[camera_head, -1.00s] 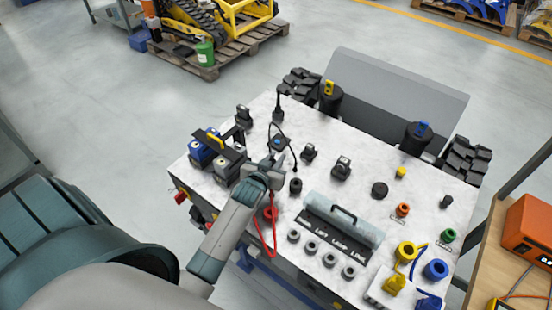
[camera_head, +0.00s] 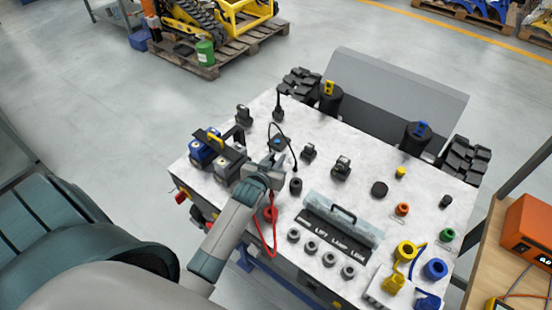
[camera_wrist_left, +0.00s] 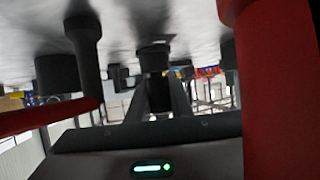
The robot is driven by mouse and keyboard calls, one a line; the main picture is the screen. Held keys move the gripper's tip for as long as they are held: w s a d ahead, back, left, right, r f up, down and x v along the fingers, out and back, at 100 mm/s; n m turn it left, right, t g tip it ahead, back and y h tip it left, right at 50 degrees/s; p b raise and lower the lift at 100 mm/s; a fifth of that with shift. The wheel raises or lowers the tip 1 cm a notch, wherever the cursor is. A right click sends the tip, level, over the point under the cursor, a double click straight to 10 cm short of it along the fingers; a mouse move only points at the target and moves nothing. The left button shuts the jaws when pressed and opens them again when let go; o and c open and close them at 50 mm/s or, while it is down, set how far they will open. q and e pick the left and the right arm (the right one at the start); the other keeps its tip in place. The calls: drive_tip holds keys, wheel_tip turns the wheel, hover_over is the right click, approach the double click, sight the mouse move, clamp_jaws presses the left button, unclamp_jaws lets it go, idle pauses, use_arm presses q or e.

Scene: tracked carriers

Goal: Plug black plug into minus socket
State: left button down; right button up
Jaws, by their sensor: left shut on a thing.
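My left gripper (camera_head: 272,164) is low over the left part of the bench top. In the left wrist view its fingers (camera_wrist_left: 158,98) are shut on a dark cylindrical piece (camera_wrist_left: 153,60), which looks like the black plug. Its far end is at or close to the bench surface, and I cannot tell if it touches. In the head view the gripper hides this piece. A black ring-shaped fitting (camera_head: 296,186) stands just right of the gripper, and a red one (camera_head: 270,213) with a red cable stands below it. I cannot read a minus mark. My right gripper is out of view.
Blue and grey battery-like blocks (camera_head: 228,165) stand close left of the gripper. A thin black cable (camera_head: 283,128) loops behind it. In the left wrist view a red cylinder (camera_wrist_left: 278,90) is very near.

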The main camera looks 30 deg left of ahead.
use_arm(q)
drive_tip(key=shift+f, duration=0.3)
drive_tip(key=c, duration=1.5)
unclamp_jaws()
drive_tip(key=shift+r, duration=0.2)
drive_tip(key=shift+r+b, duration=0.35)
drive_tip(key=shift+r, duration=0.25)
wheel_tip(320, 180, up, 2)
drive_tip(key=shift+r+b, duration=0.2)
drive_tip(key=shift+b, duration=0.2)
drive_tip(key=d+r+b, duration=0.1)
drive_tip(key=d+r, duration=0.1)
drive_tip(key=d, duration=0.2)
drive_tip(key=d+r+b, duration=0.1)
drive_tip(key=d+r, duration=0.1)
drive_tip(key=d, duration=0.1)
drive_tip(key=d+r, duration=0.3)
drive_tip(key=d, duration=0.1)
drive_tip(key=shift+d+b, duration=0.3)
drive_tip(key=shift+b, duration=0.1)
drive_tip(key=shift+s, duration=0.1)
